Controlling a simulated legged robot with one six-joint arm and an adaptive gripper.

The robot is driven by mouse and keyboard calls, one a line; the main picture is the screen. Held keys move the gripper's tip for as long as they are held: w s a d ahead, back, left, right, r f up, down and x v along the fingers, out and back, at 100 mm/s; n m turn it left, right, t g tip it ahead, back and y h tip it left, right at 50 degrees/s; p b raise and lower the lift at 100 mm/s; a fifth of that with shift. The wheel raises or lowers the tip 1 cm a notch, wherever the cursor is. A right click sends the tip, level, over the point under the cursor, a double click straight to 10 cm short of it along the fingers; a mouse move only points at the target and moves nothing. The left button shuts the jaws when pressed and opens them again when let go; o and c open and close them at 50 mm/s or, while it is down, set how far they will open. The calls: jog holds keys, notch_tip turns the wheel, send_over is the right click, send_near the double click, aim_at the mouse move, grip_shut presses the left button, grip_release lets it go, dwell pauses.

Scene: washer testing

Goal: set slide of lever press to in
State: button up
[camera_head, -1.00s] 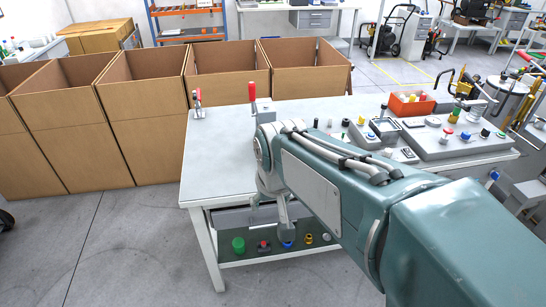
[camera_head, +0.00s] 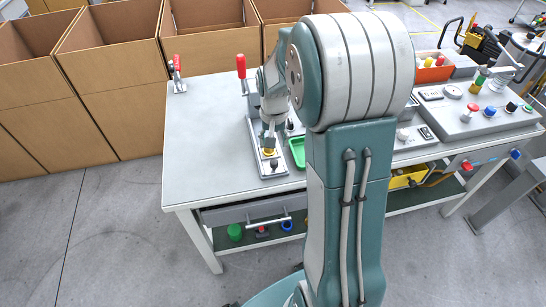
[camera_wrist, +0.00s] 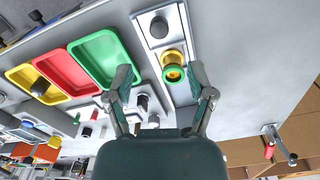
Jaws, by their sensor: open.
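The lever press shows in part in the head view, with a grey base (camera_head: 249,128) and a red upright lever (camera_head: 241,68); my arm hides much of it. A black knob (camera_head: 274,164) stands at the near end of its base; it also shows in the wrist view (camera_wrist: 159,27). A yellow and green round part (camera_wrist: 174,70) lies behind the knob on that base, which seems to carry the slide. I cannot tell the slide's position. My gripper (camera_wrist: 162,72) is open and empty above the base, with the round part showing between its fingers, nearer the right one.
Yellow, red and green (camera_wrist: 95,58) trays lie beside the press. A red-handled clamp (camera_head: 177,72) stands at the table's left corner. A control panel (camera_head: 470,115) and an orange bin (camera_head: 432,68) are at right. The table's left part (camera_head: 205,140) is clear; cardboard boxes (camera_head: 110,50) stand behind.

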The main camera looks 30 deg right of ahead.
aim_at(274, 162)
notch_tip(274, 162, down, 10)
jog(key=shift+r, duration=0.1)
dwell(0.4)
grip_shut()
